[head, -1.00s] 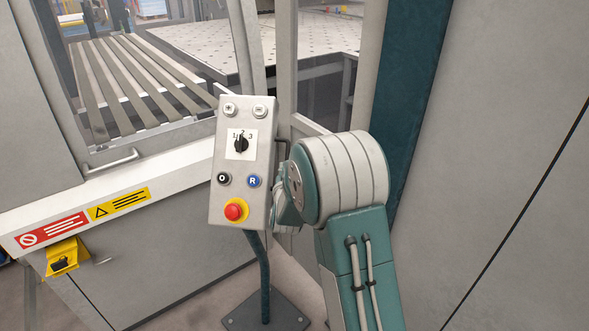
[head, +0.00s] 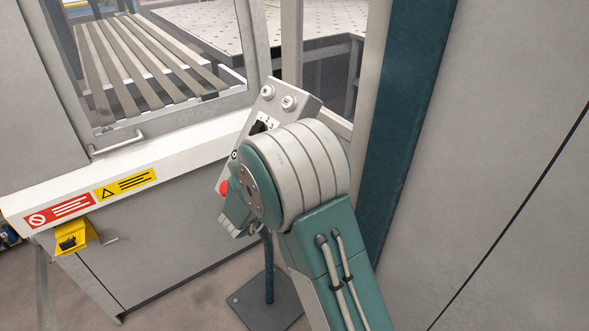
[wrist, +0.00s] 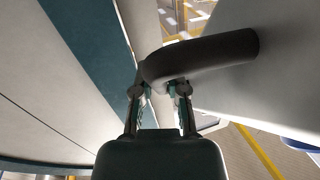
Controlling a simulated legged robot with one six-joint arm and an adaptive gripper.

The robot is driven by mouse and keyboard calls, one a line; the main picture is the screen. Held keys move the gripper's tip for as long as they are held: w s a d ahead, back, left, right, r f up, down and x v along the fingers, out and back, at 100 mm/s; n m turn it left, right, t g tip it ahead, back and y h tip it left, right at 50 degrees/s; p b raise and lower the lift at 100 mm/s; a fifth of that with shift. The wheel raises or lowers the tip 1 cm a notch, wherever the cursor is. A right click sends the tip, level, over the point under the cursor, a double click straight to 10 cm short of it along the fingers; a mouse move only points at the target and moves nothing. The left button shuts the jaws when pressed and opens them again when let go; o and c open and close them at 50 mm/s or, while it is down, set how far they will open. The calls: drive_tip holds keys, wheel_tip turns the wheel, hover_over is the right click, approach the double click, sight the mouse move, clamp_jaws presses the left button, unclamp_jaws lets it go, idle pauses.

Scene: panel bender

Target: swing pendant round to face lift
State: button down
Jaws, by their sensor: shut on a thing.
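The pendant (head: 294,106) is a light grey control box on a dark teal post (head: 268,268) with a square base plate. It is turned and looks tilted in the head view, with its face angled toward the left. Two white buttons, the black selector and part of the red stop button show; my arm covers the rest. In the wrist view, my gripper (wrist: 160,90) is shut on the dark curved handle (wrist: 205,55) at the pendant's side. The grey pendant housing (wrist: 265,70) fills the right of that view.
The machine front with a white ledge (head: 180,160), a door handle (head: 118,143) and a yellow switch (head: 77,237) stands at left. A slatted table (head: 150,70) lies behind the window. A dark teal column (head: 405,130) and grey panel (head: 500,150) stand close at right.

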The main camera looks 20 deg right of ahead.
drive_tip(key=shift+s+a+r, duration=0.1)
idle(0.4)
drive_tip(key=c, duration=0.6)
unclamp_jaws()
drive_tip(key=shift+c, duration=0.2)
drive_tip(key=shift+a, duration=0.2)
drive_tip(key=shift+s, duration=0.1)
drive_tip(key=v, duration=1.2)
drive_tip(key=shift+a, duration=0.15)
